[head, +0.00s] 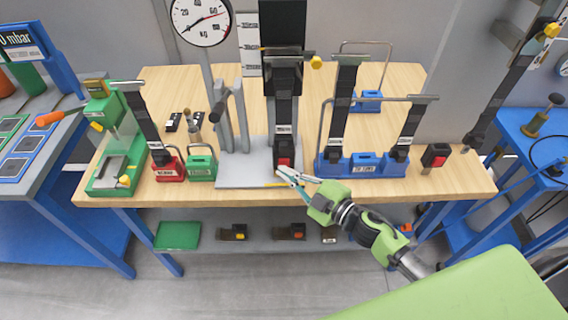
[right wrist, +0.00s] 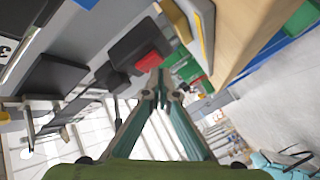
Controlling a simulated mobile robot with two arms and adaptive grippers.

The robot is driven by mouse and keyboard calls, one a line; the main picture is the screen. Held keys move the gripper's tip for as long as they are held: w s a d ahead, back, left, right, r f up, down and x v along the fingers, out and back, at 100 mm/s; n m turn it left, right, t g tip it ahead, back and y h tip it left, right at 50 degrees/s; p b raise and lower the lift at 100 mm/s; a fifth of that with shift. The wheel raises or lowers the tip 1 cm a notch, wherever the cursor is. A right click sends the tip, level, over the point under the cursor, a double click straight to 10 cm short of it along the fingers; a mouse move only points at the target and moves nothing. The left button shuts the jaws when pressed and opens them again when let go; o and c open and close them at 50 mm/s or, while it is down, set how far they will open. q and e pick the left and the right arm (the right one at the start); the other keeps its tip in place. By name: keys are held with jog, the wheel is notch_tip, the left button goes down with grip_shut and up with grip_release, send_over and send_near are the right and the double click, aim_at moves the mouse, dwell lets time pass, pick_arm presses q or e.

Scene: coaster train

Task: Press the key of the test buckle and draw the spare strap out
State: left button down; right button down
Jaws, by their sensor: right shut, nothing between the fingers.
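The test buckle (head: 284,169) is a dark block with a red key (head: 284,162), standing at the middle of the bench on a grey plate. The spare strap (head: 283,112), black with a white label, runs up from the buckle in front of a dark upright. My right gripper (head: 281,172) is shut and empty, its fingertips just in front of the red key. In the right wrist view the closed fingertips (right wrist: 160,74) are close to the red key (right wrist: 148,61) on the dark buckle (right wrist: 130,45); I cannot tell whether they touch. My left gripper is out of view.
On the wooden bench (head: 460,176), a red block (head: 170,170) and a green block (head: 201,168) stand left of the plate (head: 235,173). A blue base (head: 362,165) with black straps stands right. A dial gauge (head: 201,20) rises behind. The bench's front edge lies under my right gripper.

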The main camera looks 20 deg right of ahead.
jog(key=shift+w+d, duration=0.15)
jog(key=shift+w, duration=0.35)
dwell(0.8)
jog(key=shift+s+a, duration=0.25)
jog(key=shift+s, duration=0.65)
jog(key=shift+s+a+p, duration=0.2)
jog(key=shift+s+p, duration=0.15)
jog(key=shift+s, duration=0.15)
jog(key=shift+s+a, duration=0.25)
jog(key=shift+s, duration=0.75)
jog(key=shift+s+a, duration=0.25)
jog(key=shift+s, duration=0.7)
jog(key=shift+w, duration=0.1)
